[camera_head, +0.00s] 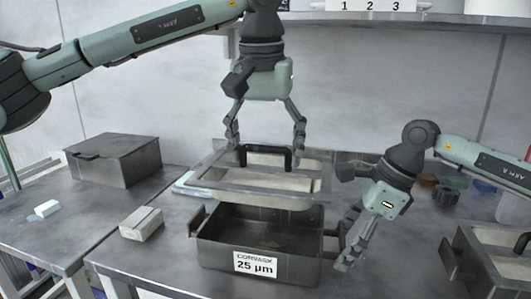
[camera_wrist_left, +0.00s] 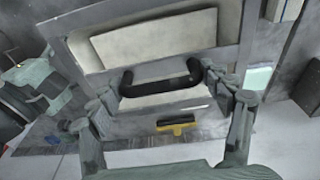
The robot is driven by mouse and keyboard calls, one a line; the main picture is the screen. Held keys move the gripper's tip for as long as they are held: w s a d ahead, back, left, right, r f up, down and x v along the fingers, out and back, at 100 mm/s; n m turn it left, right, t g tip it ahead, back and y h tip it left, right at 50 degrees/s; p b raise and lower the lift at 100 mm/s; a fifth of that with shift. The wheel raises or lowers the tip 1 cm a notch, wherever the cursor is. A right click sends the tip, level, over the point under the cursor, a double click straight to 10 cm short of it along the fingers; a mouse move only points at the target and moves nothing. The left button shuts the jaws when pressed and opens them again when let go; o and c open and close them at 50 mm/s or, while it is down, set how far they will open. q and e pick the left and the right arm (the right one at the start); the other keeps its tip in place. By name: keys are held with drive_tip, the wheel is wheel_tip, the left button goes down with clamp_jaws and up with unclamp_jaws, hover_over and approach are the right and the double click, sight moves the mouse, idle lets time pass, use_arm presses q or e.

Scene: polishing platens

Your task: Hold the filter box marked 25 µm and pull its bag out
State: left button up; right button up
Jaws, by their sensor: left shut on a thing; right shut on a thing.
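The grey metal filter box (camera_head: 222,252) marked 25 µm stands open on the table, its label facing me. Its bag (camera_head: 220,183), a grey rectangular frame with a black handle (camera_head: 266,150), hangs above the box's rear part. My left gripper (camera_head: 267,160) is shut on that handle from above. In the left wrist view, the handle (camera_wrist_left: 160,84) lies between the fingers, over the frame with pale panels (camera_wrist_left: 160,40). My right gripper (camera_head: 345,258) is shut on the box's right side, at its side handle. The exact contact there is partly hidden by the fingers.
A closed grey box (camera_head: 118,162) stands at the left. A small white carton (camera_head: 141,223) lies left of the filter box. Another open metal box (camera_head: 478,268) stands at the right edge. A shelf with a 1 2 3 sign (camera_head: 370,5) runs along the back wall.

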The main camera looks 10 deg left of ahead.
use_arm(q)
drive_tip(key=shift+r, duration=2.8)
use_arm(e)
drive_tip(key=o, duration=1.4)
drive_tip(key=shift+c, duration=0.2)
